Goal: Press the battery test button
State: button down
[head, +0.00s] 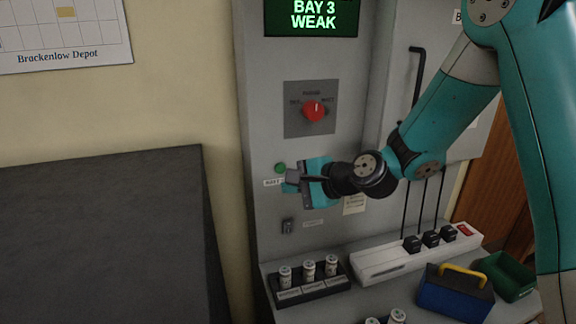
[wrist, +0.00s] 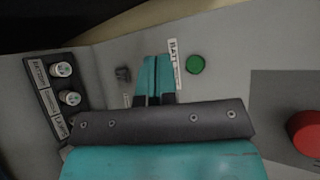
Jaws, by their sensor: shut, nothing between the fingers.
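The green round button (head: 280,168) is on the grey console panel, with a white label (head: 273,183) starting "BATT" beside it. My gripper (head: 290,182) is shut and empty, at the panel just below and right of the button in the head view. In the wrist view the green button (wrist: 195,65) shows clear to the right of my shut fingertips (wrist: 152,62), with the label (wrist: 174,64) between them. I cannot tell whether the fingertips touch the panel. The green-on-black display (head: 312,17) reads "BAY 3 WEAK".
A red knob (head: 313,110) is above the button, and a small dark switch (head: 288,226) below. On the ledge are a rack (head: 313,291) of batteries, a white power strip (head: 395,264), a blue caddy (head: 452,297) and a green bin (head: 508,277). My arm comes from the right.

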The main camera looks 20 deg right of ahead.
jog(key=shift+w+p, duration=0.6)
jog(key=shift+w, duration=1.85)
jog(key=shift+w, duration=0.1)
jog(key=shift+w, duration=0.3)
jog(key=shift+w, duration=0.4)
dwell(0.6)
dwell(0.3)
jog(key=shift+s, duration=0.8)
jog(key=shift+s+b, duration=0.6)
jog(key=shift+s, duration=1.9)
dwell(0.6)
